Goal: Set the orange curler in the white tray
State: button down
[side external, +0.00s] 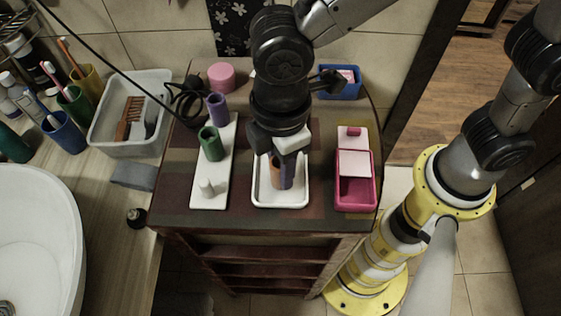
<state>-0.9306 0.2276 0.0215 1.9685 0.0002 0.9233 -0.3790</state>
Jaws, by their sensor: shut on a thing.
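The orange curler (275,172) is upright below my gripper (279,151), which is shut on it. A purple shape (288,176) shows right against the curler's right side; I cannot tell whether it is a separate curler. Both appear within the outline of the white tray (263,201), a shallow rectangle on the dark cabinet top. My gripper hides the curler's top and the tray's back part. I cannot tell whether the curler touches the tray floor.
Left of the tray, a white peg board (222,172) holds a green curler (209,143) and a purple curler (217,107); its front peg (207,187) is bare. A pink box (355,194) stands right. Behind are a pink cylinder (221,77) and blue box (339,88).

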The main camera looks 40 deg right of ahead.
jog(key=shift+f, duration=0.15)
jog(key=c, duration=0.6)
grip_release()
jog(key=shift+o, duration=0.2)
notch_tip(320, 180, up, 12)
jog(key=shift+r, duration=0.2)
jog(key=w+d+r+m+t+y, duration=0.15)
jog(key=d+m, duration=0.45)
jog(key=d, duration=0.9)
jog(key=s+d+f+m+t, duration=0.2)
jog(key=s+d+m, duration=0.1)
jog(key=d, duration=0.4)
jog(key=s+d+f+m+t+h, duration=0.1)
jog(key=s+d+f+m+t, duration=0.1)
jog(key=s+d+m, duration=0.2)
jog(key=d+m, duration=0.2)
jog(key=d, duration=0.1)
jog(key=shift+f, duration=0.2)
